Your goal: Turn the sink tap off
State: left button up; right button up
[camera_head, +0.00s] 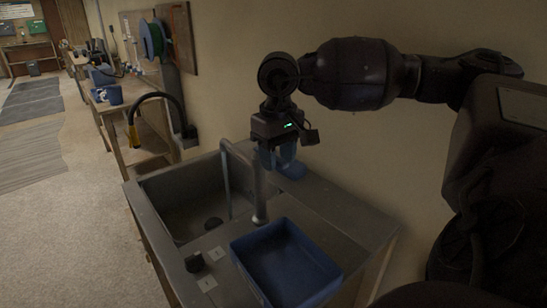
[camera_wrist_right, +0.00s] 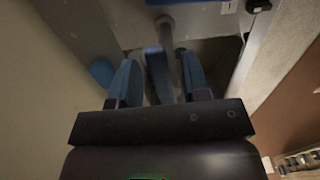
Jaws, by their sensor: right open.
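The grey metal tap (camera_head: 259,190) stands at the back edge of the sink basin (camera_head: 165,190). Its spout bends over the basin; I cannot tell whether water runs. My right gripper (camera_head: 276,160) is open, pointing down just above and behind the tap. In the right wrist view its two blue fingers (camera_wrist_right: 158,82) stand apart. A narrow blue-grey bar (camera_wrist_right: 158,72) shows between them, in line with the tap post (camera_wrist_right: 165,32). It looks like the tap lever, but I cannot tell whether a finger touches it. My left gripper is not in view.
A blue tray (camera_head: 240,258) sits on the counter right of the basin. A black knob (camera_head: 195,262) and white labels (camera_head: 216,254) are at the front. A rounded blue item (camera_head: 293,171) lies near the wall; a black-and-yellow hose (camera_head: 155,97) arches beyond the sink.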

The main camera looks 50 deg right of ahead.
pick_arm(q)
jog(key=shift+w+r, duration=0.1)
pick_arm(e)
jog(key=shift+c, duration=0.4)
jog(key=c, duration=0.7)
jog(key=shift+o, duration=0.2)
jog(key=shift+w+a+f+m, duration=0.15)
jog(key=shift+a+m, duration=0.15)
jog(key=shift+m, duration=0.3)
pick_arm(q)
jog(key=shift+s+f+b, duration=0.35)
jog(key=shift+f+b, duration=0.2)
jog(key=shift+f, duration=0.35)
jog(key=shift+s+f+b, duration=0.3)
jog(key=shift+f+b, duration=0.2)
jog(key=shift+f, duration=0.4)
pick_arm(e)
jog(key=shift+w+a+m, duration=0.3)
jog(key=shift+a+m, duration=0.25)
jog(key=shift+m, duration=0.6)
jog(key=shift+w+a+m, duration=0.3)
jog(key=shift+a+m, duration=0.2)
jog(key=shift+m, duration=0.7)
jog(key=shift+w+a+m, duration=0.3)
jog(key=shift+a+m, duration=0.25)
jog(key=shift+m, duration=0.6)
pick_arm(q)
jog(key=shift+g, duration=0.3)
